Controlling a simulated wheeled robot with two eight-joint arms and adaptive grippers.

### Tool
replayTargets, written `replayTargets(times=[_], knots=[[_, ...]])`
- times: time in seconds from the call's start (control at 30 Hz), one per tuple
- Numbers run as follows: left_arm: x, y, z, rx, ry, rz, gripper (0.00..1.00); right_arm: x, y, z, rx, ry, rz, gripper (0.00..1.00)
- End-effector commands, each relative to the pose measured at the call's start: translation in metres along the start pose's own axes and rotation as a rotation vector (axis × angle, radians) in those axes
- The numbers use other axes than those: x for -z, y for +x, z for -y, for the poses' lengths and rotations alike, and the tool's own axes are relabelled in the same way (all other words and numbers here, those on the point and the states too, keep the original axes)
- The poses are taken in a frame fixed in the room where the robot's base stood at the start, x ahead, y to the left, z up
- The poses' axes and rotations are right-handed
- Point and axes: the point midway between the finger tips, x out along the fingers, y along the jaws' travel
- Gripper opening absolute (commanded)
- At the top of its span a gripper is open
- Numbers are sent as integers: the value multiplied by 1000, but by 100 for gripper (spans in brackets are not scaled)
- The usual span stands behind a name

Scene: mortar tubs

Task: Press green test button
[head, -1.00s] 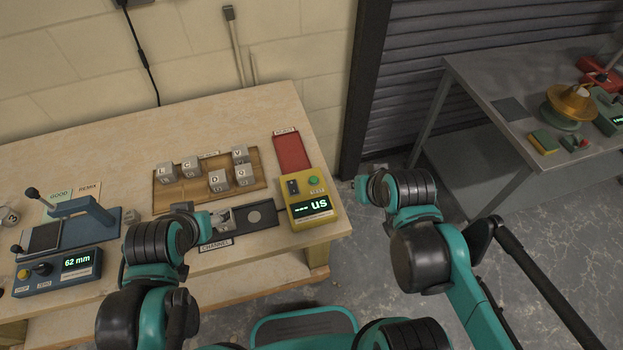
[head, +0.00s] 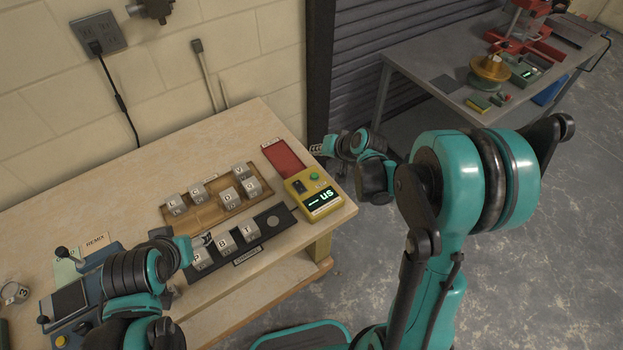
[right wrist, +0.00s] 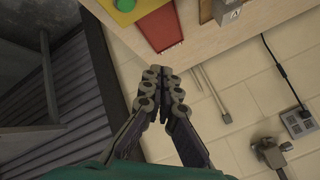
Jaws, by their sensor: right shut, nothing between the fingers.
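The green test button (head: 314,176) is on top of a yellow tester box (head: 333,207) at the table's right end. The box's display shows dashes and "us". My right gripper (head: 316,149) is shut and empty, beyond the box and apart from the button. In the right wrist view, its closed fingertips (right wrist: 158,72) point toward the table edge; the green button (right wrist: 125,4) and part of the yellow box show at the top. My left gripper (head: 205,240) is by the cube marked P (head: 202,259); its finger opening is unclear.
A red pad (head: 284,159) lies behind the box. A black channel (head: 278,232) holds three lettered cubes, left of the box. A wooden tray (head: 208,214) holds several more. A blue device (head: 70,300) stands at left. A grey bench (head: 425,85) stands at the back right.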

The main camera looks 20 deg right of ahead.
Motion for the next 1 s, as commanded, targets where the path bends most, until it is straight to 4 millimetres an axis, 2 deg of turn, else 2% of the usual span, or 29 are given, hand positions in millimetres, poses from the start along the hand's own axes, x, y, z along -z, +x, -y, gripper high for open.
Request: replayTargets(times=[0.57,0.77,1.0], knots=[[-1,2,0,0,0,0,63,0,7,-4,7,8,-2,0],[-8,12,0,0,0,0,63,-9,18,-12,7,8,-2,0],[-23,33,0,0,0,0,63,-26,42,-29,7,7,-2,0]])
